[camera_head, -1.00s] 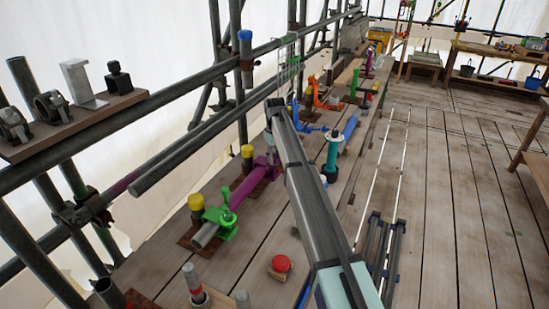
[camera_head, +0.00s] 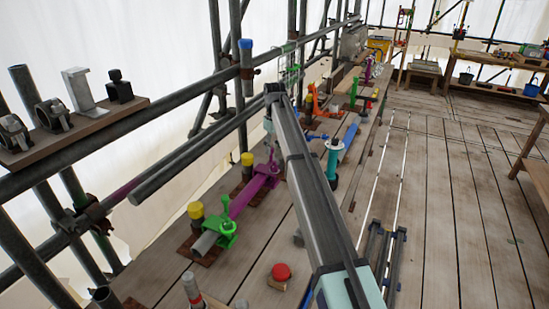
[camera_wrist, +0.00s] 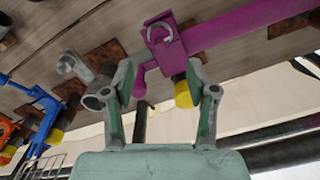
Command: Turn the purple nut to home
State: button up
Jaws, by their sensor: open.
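A purple clamp (camera_wrist: 165,45) with a grey ring-shaped part on it sits at the end of a purple tube (camera_wrist: 250,25) in the wrist view. A small purple arm with a rounded end (camera_wrist: 140,80) hangs from it between my fingers; I cannot tell whether this is the purple nut. My gripper (camera_wrist: 160,82) is open, its fingers spread on either side, with no contact visible. In the head view the purple clamp (camera_head: 268,168) lies left of my arm, on the plank floor; my gripper is mostly hidden behind the arm there.
A yellow-capped post (camera_wrist: 182,92) stands close to my right finger. A grey clamp (camera_wrist: 75,65) and blue clamp (camera_wrist: 42,105) are to the left. A green clamp (camera_head: 215,235), red button (camera_head: 281,272) and teal post (camera_head: 332,160) flank my arm.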

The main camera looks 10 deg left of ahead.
jog(key=shift+r, duration=1.6)
